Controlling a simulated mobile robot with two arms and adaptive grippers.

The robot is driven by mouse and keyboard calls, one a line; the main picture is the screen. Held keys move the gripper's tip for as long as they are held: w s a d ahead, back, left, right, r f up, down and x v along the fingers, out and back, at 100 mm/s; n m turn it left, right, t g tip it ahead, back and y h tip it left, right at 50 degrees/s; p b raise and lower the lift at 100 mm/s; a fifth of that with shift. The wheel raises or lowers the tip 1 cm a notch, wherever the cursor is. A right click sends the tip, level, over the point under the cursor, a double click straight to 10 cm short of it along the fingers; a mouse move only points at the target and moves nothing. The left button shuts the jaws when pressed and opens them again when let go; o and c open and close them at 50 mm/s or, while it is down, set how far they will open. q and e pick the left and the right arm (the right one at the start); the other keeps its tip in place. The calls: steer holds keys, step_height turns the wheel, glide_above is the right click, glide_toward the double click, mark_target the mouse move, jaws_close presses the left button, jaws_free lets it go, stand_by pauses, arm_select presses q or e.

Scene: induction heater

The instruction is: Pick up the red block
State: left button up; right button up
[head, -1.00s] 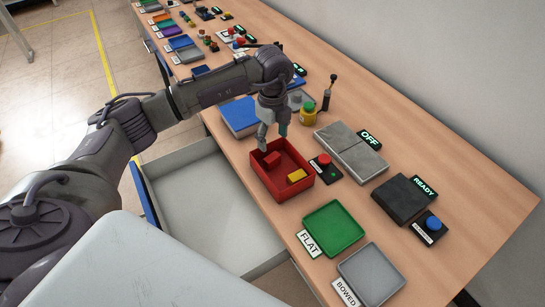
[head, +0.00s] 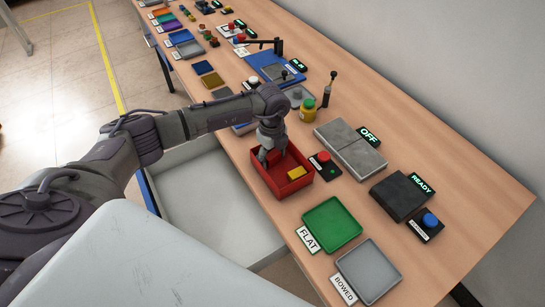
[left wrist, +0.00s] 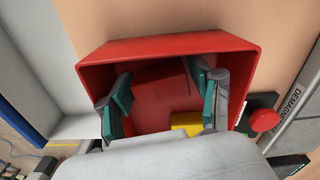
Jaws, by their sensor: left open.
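The red tray (head: 293,187) stands on the bench and also shows in the left wrist view (left wrist: 165,45). My left gripper (head: 268,157) reaches down into the tray and hides the red block in the head view. In the left wrist view the red block (left wrist: 160,75) lies in the far part of the tray, in the gap between the two teal-padded fingers of my left gripper (left wrist: 163,98). The fingers are apart, and I cannot tell whether either touches it. A yellow block (head: 297,173) lies in the tray beside the gripper. My right gripper is out of view.
A red button (head: 323,157) stands just right of the tray. Grey plates (head: 350,146) lie behind it. A green FLAT tray (head: 332,223) and a grey BOWED tray (head: 369,270) are nearer. An open drawer (head: 205,205) juts out at the left.

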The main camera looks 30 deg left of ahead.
mark_target(272, 153)
arm_select(q)
steer(key=c, duration=0.9)
steer(key=shift+c, duration=0.2)
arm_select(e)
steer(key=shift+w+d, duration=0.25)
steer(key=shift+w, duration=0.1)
arm_select(q)
steer(key=shift+r, duration=0.1)
steer(key=shift+w+r, duration=0.1)
steer(key=shift+r, duration=0.1)
step_height(272, 153, up, 4)
steer(key=shift+f+b, duration=0.25)
steer(key=shift+b, duration=0.4)
steer(key=s+d+r+b, duration=0.2)
steer(key=s+d+r, duration=0.4)
steer(key=d, duration=0.4)
steer(key=shift+r, duration=0.5)
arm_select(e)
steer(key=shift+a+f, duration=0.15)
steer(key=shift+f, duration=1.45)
